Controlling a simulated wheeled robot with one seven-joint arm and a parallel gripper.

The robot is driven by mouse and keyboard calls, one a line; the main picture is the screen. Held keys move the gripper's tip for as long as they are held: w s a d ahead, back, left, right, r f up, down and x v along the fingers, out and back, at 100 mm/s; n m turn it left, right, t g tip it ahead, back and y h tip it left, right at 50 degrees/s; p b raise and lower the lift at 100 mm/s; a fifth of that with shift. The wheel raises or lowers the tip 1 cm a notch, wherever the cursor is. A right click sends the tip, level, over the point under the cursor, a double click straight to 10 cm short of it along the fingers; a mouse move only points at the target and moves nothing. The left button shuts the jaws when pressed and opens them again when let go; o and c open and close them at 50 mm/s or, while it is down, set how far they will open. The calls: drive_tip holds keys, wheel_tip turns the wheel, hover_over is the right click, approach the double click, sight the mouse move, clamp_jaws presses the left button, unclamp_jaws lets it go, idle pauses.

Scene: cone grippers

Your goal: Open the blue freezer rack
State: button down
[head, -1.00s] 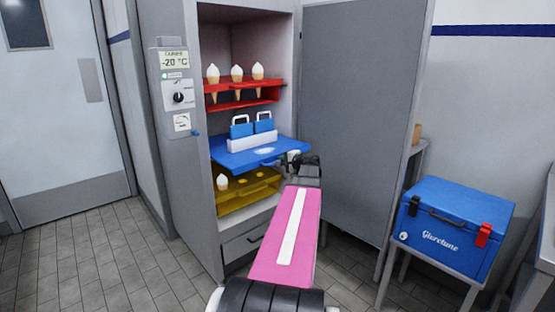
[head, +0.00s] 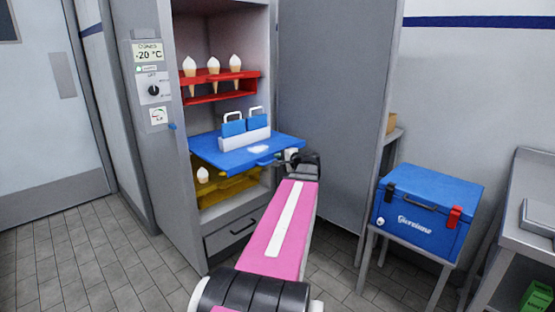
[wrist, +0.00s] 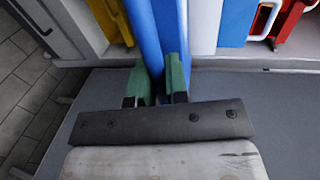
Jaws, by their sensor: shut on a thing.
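The blue freezer rack (head: 230,157) sticks out of the open freezer at middle height in the head view. It carries a white holder (head: 244,139) with two blue, white-handled things (head: 233,126) in it. My gripper (head: 283,158) is at the rack's front right edge, at its handle. In the wrist view the green fingertips (wrist: 160,80) of my gripper are closed around a blue bar (wrist: 145,40) of the rack.
A red rack (head: 222,86) with three cones is above and a yellow rack (head: 232,188) below. The freezer door (head: 335,110) stands open at the right. A blue cool box (head: 428,205) sits on a stand farther right. The floor (head: 95,255) at left is clear.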

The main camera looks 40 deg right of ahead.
drive_tip(key=shift+s, duration=0.25)
drive_tip(key=c, duration=1.1)
unclamp_jaws()
drive_tip(key=shift+s, duration=0.1)
drive_tip(key=shift+c, duration=0.2)
drive_tip(key=a+v, duration=0.1)
drive_tip(key=v, duration=0.9)
drive_tip(key=shift+s+d, duration=0.35)
drive_tip(key=shift+d, duration=0.15)
